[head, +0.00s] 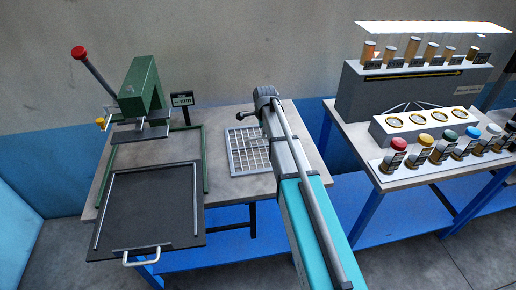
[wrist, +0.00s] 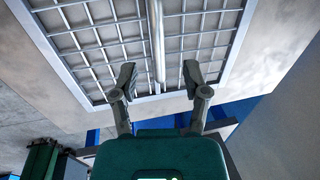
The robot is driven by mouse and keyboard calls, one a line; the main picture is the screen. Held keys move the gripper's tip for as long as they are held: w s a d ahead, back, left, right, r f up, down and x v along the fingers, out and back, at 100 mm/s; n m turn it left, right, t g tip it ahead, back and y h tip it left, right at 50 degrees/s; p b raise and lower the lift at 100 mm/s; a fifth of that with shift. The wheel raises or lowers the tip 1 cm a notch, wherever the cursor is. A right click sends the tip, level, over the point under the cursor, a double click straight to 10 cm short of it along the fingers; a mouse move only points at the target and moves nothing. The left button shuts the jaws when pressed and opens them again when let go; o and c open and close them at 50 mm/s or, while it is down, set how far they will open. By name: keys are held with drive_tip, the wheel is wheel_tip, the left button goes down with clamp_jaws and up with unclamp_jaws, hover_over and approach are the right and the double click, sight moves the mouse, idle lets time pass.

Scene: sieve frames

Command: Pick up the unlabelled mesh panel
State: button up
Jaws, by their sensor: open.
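A mesh panel (head: 247,152) with a light metal frame and a wire grid lies on the grey-topped table, right of the green press. I can see no label on it. In the head view my arm hides its right side. In the wrist view the panel (wrist: 89,40) fills the upper middle, with a round metal bar (wrist: 156,45) running across it. My gripper (wrist: 159,76) is open, with its two fingers apart on either side of the bar's end, near the panel's edge. I cannot tell whether the fingers touch anything.
A green press (head: 143,88) with a red-knobbed lever stands at the table's left, with a dark pull-out tray (head: 150,208) in front. A small display (head: 182,99) stands behind. A second table (head: 372,160) at right holds several coloured-cap jars and a grey rack. Bare tabletop lies around the panel.

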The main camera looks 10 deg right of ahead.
sight(261, 142)
drive_tip(key=shift+f, duration=0.1)
drive_tip(key=shift+w+a+f+b, duration=0.1)
drive_tip(key=shift+w+f+b, duration=0.15)
drive_tip(key=shift+f+b, duration=1.05)
drive_tip(key=shift+w+f+b, duration=0.2)
drive_tip(key=shift+f+b, duration=1)
drive_tip(key=shift+b, duration=0.1)
clamp_jaws()
